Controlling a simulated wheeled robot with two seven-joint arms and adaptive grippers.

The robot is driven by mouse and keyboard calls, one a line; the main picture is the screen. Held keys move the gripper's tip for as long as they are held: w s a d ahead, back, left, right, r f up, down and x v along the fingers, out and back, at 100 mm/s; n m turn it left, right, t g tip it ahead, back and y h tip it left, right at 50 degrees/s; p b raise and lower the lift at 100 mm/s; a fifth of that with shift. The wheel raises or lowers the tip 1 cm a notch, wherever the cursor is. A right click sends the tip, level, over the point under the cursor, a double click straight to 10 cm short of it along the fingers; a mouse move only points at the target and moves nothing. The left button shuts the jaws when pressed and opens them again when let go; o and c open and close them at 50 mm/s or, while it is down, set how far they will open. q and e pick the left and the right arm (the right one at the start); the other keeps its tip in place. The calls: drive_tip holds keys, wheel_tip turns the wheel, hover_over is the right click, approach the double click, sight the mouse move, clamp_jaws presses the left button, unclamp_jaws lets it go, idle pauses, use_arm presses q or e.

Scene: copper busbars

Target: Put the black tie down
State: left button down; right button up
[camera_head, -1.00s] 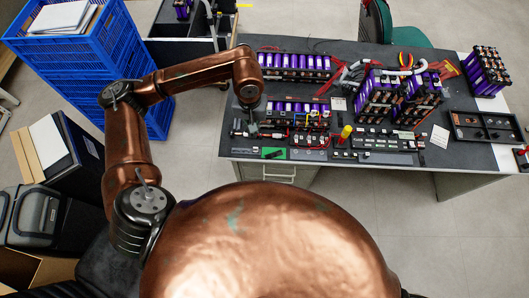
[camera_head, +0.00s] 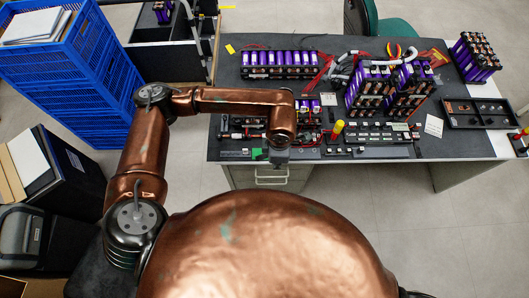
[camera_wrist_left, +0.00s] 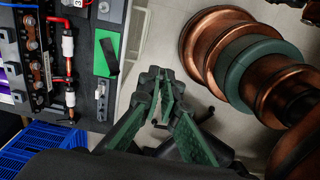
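A short black strip, which looks like the black tie (camera_wrist_left: 110,57), lies tilted on the green patch (camera_wrist_left: 104,68) at the desk's near edge in the left wrist view. In the left wrist view my left gripper (camera_wrist_left: 162,88) is over the floor, beside the desk edge and apart from the strip. My right gripper is not in view.
The desk (camera_head: 225,95) carries purple cell packs (camera_head: 385,90), a yellow-handled tool (camera_head: 338,127) and a black tray (camera_head: 478,112). Blue crates (camera_head: 60,70) stand at the left. A drawer (camera_head: 272,176) is under the near edge. The floor in front is clear.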

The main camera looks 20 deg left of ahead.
use_arm(q)
drive_tip(key=w+a+f, duration=0.2)
drive_tip(key=w+f, duration=0.1)
drive_tip(key=w+a+f, duration=0.5)
drive_tip(key=w, duration=0.2)
drive_tip(key=shift+a+f, duration=0.4)
drive_tip(key=shift+w+a+f, duration=0.15)
drive_tip(key=shift+w+f, duration=0.1)
drive_tip(key=shift+f, duration=0.05)
drive_tip(key=f, duration=0.3)
drive_tip(key=shift+w+a+f, duration=0.15)
drive_tip(key=shift+w+f, duration=0.05)
drive_tip(key=shift+f, duration=0.15)
drive_tip(key=shift+f, duration=0.2)
drive_tip(key=c, duration=2.2)
unclamp_jaws()
drive_tip(key=shift+r, duration=0.1)
drive_tip(key=shift+o, duration=0.2)
